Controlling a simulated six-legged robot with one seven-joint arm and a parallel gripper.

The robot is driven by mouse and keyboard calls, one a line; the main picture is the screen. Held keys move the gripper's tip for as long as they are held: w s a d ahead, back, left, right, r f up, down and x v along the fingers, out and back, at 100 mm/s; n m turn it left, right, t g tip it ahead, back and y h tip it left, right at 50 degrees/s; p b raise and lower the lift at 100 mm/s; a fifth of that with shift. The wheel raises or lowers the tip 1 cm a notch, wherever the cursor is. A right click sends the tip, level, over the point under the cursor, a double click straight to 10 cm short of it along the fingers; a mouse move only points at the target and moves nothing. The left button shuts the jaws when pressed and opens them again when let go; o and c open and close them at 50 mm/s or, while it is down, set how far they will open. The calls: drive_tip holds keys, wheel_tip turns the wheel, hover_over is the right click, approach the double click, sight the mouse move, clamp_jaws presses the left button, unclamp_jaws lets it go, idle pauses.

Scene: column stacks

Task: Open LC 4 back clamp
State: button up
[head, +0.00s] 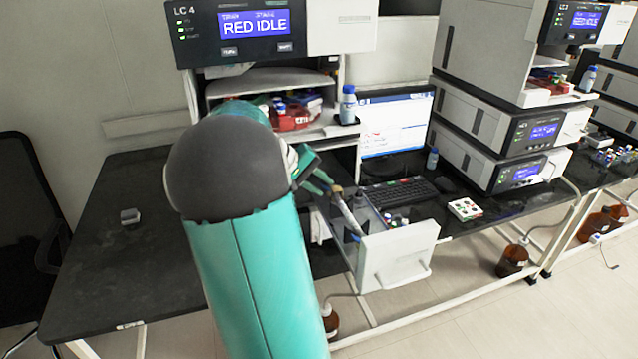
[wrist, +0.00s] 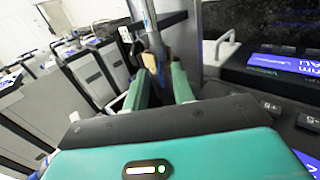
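The LC 4 unit (head: 275,30) is at the top of the head view, its screen reading "RED IDLE". Below it, a pull-out drawer with a white front (head: 397,258) stands open. A slim grey-blue column (head: 350,215) leans in it, with a tan clamp piece near its upper end (head: 337,190). My gripper (head: 320,182) is beside that end, its teal fingers apart. In the wrist view, the column (wrist: 153,30) and the tan clamp piece (wrist: 150,62) show between or just beyond the fingertips of my gripper (wrist: 162,80). I cannot tell whether they touch. Which clamp is the back one is unclear.
A shelf with red and blue items (head: 295,112) and a blue-capped bottle (head: 348,105) is above my gripper. A monitor (head: 395,122) and keyboard (head: 400,192) stand to the right.

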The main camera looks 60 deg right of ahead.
sight(339, 187)
clamp_jaws()
drive_tip(key=t+y, duration=0.1)
drive_tip(key=s+d+r+t+y, duration=0.1)
drive_tip(key=t+y, duration=0.1)
drive_tip(key=shift+s+d+r, duration=0.15)
drive_tip(key=shift+s+d, duration=0.05)
drive_tip(key=t+y, duration=0.1)
drive_tip(key=s+d+t+y, duration=0.1)
drive_tip(key=t+y, duration=0.1)
drive_tip(key=shift+s+d+r, duration=0.25)
drive_tip(key=shift+s+d, duration=0.1)
drive_tip(key=t+y, duration=0.1)
drive_tip(key=s+d+t+y, duration=0.2)
drive_tip(key=t+y, duration=0.1)
drive_tip(key=shift+f, duration=0.4)
drive_tip(key=shift+s+d+f+t+y, duration=0.25)
drive_tip(key=shift+f+t+y, duration=0.05)
drive_tip(key=shift+t+y, duration=0.4)
drive_tip(key=shift+s+d+f+t+y, duration=0.2)
drive_tip(key=shift+f+t+y, duration=0.05)
drive_tip(key=shift+t+y, duration=0.45)
